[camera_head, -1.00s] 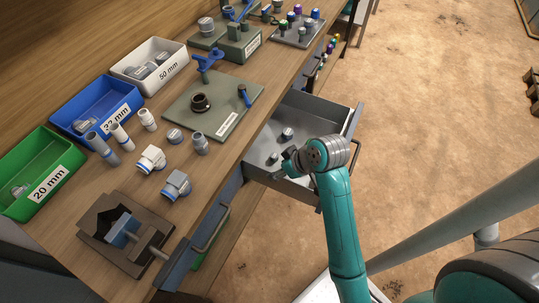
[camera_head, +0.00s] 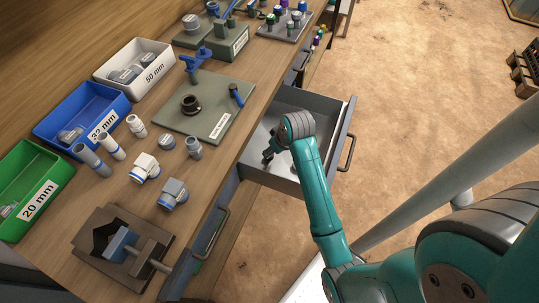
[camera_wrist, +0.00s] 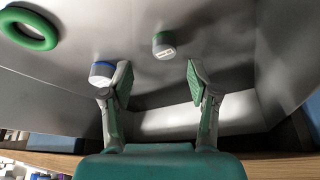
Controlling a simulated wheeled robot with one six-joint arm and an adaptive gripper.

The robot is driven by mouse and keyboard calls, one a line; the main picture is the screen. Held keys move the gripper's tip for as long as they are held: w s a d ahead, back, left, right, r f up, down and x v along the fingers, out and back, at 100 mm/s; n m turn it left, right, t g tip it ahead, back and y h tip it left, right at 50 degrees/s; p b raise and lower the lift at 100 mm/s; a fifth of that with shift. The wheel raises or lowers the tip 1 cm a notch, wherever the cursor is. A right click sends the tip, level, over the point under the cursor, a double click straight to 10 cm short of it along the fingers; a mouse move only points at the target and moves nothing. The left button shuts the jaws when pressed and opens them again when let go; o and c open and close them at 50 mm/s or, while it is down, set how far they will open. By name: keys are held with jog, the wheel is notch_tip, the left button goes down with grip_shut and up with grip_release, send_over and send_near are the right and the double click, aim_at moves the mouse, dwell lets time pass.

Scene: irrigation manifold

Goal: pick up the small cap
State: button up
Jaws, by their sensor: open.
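In the wrist view a small grey cap with a green band (camera_wrist: 164,44) lies on the drawer floor. It is ahead of the gap between my fingers and apart from both. A larger grey cap with a blue band (camera_wrist: 102,73) lies just beside my left finger; I cannot tell whether they touch. My gripper (camera_wrist: 158,78) is open and empty. In the head view my gripper (camera_head: 268,156) is inside the open drawer (camera_head: 344,128), and my arm hides much of the drawer floor, so the small cap cannot be made out there.
A green ring (camera_wrist: 28,28) lies in the drawer. The drawer walls stand close around my gripper. On the bench are green (camera_head: 40,190), blue (camera_head: 85,110) and white (camera_head: 135,65) bins, loose fittings, a green-grey plate (camera_head: 215,110) and a vise (camera_head: 125,245).

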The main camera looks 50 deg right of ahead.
jog(key=shift+a+x, duration=0.15)
jog(key=shift+x, duration=1)
jog(key=shift+a+x, duration=0.15)
jog(key=shift+x, duration=1)
jog(key=shift+s, duration=0.15)
jog(key=c, duration=0.9)
